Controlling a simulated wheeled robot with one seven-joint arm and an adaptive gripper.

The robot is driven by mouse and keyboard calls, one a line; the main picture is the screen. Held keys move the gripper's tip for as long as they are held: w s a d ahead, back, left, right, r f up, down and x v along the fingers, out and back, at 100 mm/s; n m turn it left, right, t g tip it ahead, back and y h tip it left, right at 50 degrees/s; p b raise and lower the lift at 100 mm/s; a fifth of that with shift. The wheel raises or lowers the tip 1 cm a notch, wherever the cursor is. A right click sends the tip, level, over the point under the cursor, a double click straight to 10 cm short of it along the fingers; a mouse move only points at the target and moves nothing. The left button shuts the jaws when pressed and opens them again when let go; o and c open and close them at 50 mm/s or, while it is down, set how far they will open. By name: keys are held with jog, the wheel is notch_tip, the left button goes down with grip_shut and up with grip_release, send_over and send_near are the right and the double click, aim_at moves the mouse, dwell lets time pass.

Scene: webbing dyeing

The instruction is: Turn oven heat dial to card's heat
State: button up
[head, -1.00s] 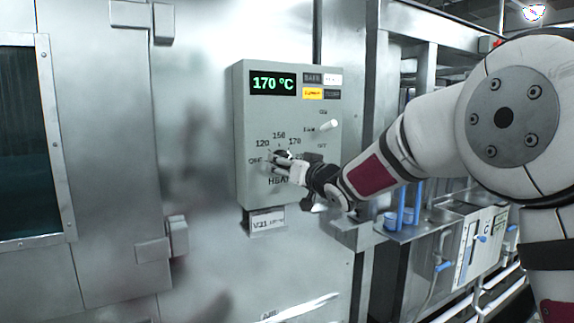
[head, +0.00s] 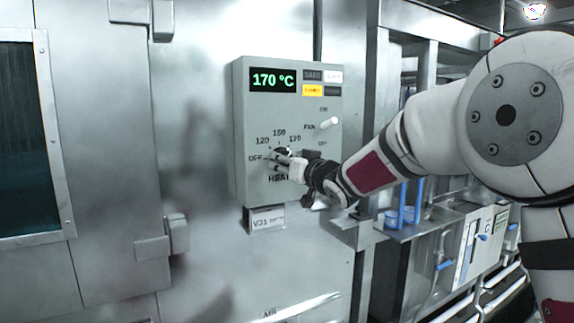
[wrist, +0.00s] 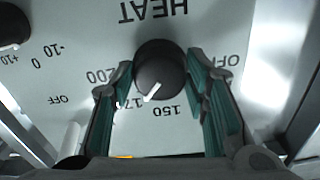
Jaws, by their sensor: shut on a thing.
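The black heat dial (wrist: 160,65) is between the two green-padded fingers of my gripper (wrist: 160,95) in the wrist view. The fingers are shut on its sides. Its white pointer mark aims between the 150 and 170 marks, seemingly nearer 170; the 170 is partly covered by a finger. In the head view my gripper (head: 284,160) hides most of the dial on the grey control panel (head: 245,120). The green display (head: 273,80) reads 170 °C. A small card (head: 267,218) below the panel reads V31; its further print is too small to read.
A white fan switch (head: 330,122) sticks out at the panel's right, above my gripper. Coloured indicator tiles (head: 313,91) sit beside the display. An oven door with a dark window (head: 20,140) is at left. Blue-handled equipment (head: 445,264) stands at lower right.

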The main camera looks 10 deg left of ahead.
jog(key=shift+w+d+r+n+b, duration=0.1)
jog(key=shift+n+b, duration=3.2)
jog(key=shift+n, duration=1)
jog(key=shift+w+d+n+b, duration=0.1)
jog(key=shift+n+b, duration=3.2)
jog(key=shift+n, duration=1)
jog(key=o, duration=1.1)
jog(key=shift+s, duration=0.1)
jog(key=shift+o, duration=0.2)
jog(key=v, duration=1.2)
